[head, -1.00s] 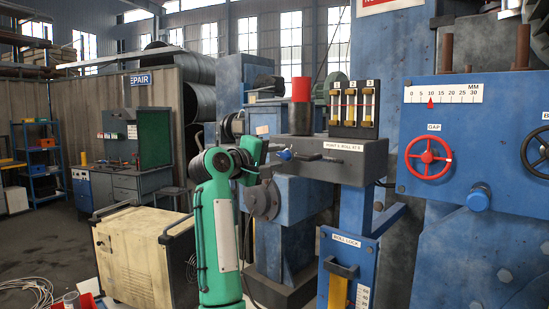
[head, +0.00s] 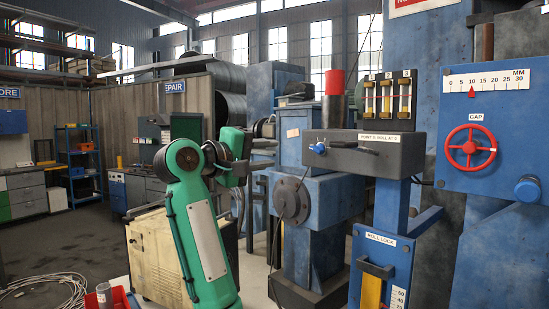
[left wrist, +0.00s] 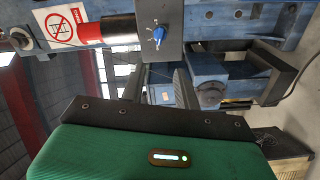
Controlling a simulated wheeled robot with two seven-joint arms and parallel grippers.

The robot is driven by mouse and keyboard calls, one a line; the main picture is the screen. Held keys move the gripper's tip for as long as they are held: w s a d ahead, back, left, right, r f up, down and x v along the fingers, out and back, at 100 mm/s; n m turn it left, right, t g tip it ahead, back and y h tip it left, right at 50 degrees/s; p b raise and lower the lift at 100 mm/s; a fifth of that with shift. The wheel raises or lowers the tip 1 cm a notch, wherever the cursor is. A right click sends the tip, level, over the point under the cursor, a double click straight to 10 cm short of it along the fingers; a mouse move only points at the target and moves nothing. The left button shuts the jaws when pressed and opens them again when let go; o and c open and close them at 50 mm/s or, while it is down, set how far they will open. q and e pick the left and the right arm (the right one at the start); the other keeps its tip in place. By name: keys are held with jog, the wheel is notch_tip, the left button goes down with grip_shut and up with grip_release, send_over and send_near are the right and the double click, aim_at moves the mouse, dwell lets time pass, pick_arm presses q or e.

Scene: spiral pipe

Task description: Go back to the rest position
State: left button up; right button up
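My left arm is green and stands up from the bottom of the head view, bent at its top joint. Its far end lies in front of the blue machine, and the fingertips cannot be made out there. In the left wrist view my left gripper (left wrist: 160,90) shows two dark fingers spread apart with nothing between them. Beyond them is a grey block with a blue knob (left wrist: 158,33), which also shows in the head view (head: 319,148). My right gripper is in neither view.
A blue machine with a red handwheel (head: 469,147), a roll lock panel (head: 381,268) and a red-topped cylinder (head: 335,83) fills the right. A cream cabinet (head: 155,262) stands behind my arm. A red crate (head: 118,299) and cable coil (head: 45,290) lie at lower left. Floor farther left is clear.

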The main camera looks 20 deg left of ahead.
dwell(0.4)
